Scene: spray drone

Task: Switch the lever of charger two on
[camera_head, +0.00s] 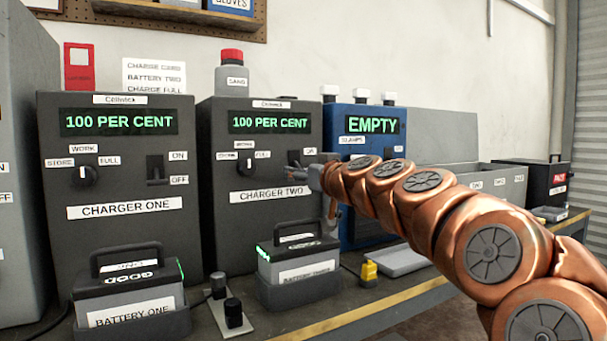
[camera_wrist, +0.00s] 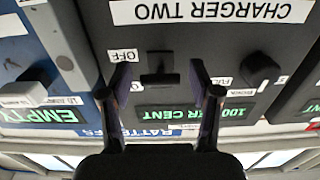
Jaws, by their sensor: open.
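Charger two (camera_head: 265,140) is a dark grey box in the middle of the head view, with a green "100 PER CENT" display and a dial (camera_head: 246,166). In the head view my gripper (camera_head: 298,170) is in front of its right side and hides the lever. In the wrist view, which is upside down, the black T-shaped lever (camera_wrist: 160,78) shows between my two open fingers (camera_wrist: 160,70). I cannot tell for sure how the lever is set. The fingers appear apart from it.
Charger one (camera_head: 120,240) stands to the left, with battery one (camera_head: 128,290) before it. Battery two (camera_head: 298,258) sits in a dock below my gripper. A yellow item (camera_head: 369,273) lies on the bench.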

